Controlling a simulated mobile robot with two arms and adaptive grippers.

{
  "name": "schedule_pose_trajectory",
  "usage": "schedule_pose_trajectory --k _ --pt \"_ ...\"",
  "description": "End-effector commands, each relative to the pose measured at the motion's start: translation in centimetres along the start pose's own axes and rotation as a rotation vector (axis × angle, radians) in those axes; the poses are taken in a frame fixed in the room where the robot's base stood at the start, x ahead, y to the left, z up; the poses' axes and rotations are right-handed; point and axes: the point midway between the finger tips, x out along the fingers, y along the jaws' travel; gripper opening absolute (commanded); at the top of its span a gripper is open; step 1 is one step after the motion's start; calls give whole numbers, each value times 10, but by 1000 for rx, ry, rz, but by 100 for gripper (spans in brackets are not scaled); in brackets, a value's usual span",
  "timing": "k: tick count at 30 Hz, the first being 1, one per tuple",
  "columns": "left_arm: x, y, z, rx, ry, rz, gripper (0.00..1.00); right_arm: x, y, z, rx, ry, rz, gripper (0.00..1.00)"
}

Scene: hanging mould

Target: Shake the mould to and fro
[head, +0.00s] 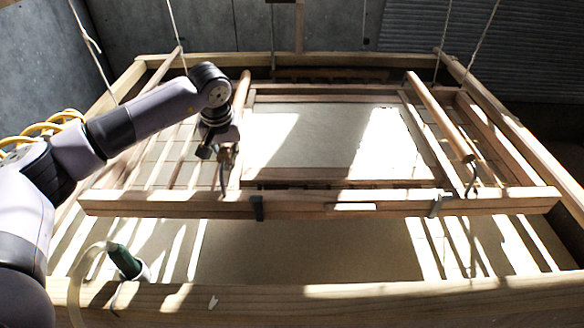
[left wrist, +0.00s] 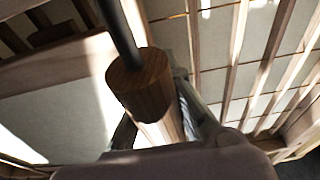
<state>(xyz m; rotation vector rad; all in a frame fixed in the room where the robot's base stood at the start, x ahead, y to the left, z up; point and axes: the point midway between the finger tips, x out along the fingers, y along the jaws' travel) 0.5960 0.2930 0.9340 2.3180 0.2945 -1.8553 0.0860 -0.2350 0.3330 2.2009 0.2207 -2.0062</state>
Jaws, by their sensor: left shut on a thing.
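The mould (head: 320,203) is a wooden frame with a pale screen (head: 300,135) in its middle, lying roughly level above the vat. A round wooden handle (head: 241,95) runs along its left side, and a matching handle (head: 440,115) along its right. My left gripper (head: 226,165) is shut at the near end of the left handle. In the left wrist view the brown end of that handle (left wrist: 142,85) shows with a dark rod in front of it; the fingers are partly hidden. My right gripper is not in view.
The vat's wooden rim (head: 400,297) surrounds the mould, with a pale surface (head: 300,245) below. Ropes (head: 175,35) hang at the sides. A green-topped item with a pale hose (head: 88,262) stands at the front left rim. Grey walls (head: 200,25) close the back.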

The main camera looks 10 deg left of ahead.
Motion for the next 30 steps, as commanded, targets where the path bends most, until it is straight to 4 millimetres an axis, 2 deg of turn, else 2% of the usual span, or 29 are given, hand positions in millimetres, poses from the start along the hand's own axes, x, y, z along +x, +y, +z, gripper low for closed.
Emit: schedule_pose_trajectory --k 9,15,19,27,30 --pt "1 0 -1 -1 -1 -1 0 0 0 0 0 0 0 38" --pt "7 0 -28 -3 0 -1 0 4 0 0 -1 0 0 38" --pt "9 0 -38 -1 -1 -1 0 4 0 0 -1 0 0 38" --pt "9 0 -38 1 -1 -1 0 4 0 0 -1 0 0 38" --pt "6 0 -27 4 -1 -1 0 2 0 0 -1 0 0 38"
